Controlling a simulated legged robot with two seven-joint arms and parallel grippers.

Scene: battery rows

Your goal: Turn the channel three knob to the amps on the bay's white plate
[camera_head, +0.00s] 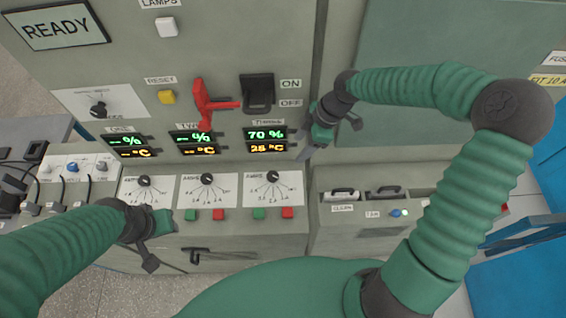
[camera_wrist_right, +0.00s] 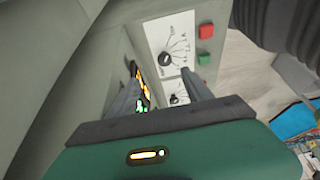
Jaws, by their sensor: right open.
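The channel three knob (camera_head: 273,177) is a small black knob on the white dial plate (camera_head: 294,188) under the display reading 70 % and 25 °C. Its pointer setting is too small to read. My right gripper (camera_head: 306,151) is open and empty, right of that display and above and right of the knob. In the right wrist view, the knob (camera_wrist_right: 165,59) shows beyond the gap between the open fingers (camera_wrist_right: 160,88). A white plate (camera_head: 127,98) with a black knob is at the cabinet's upper left; its lettering is unreadable. My left gripper (camera_head: 158,228) is near the channel one dial; its jaw state is unclear.
Channel one (camera_head: 145,180) and channel two (camera_head: 207,178) knobs sit to the left. Green and red buttons (camera_head: 288,213) lie below the dials. A red lever (camera_head: 205,103) and a black switch (camera_head: 258,92) stick out above the displays. Trays (camera_head: 342,196) are at right.

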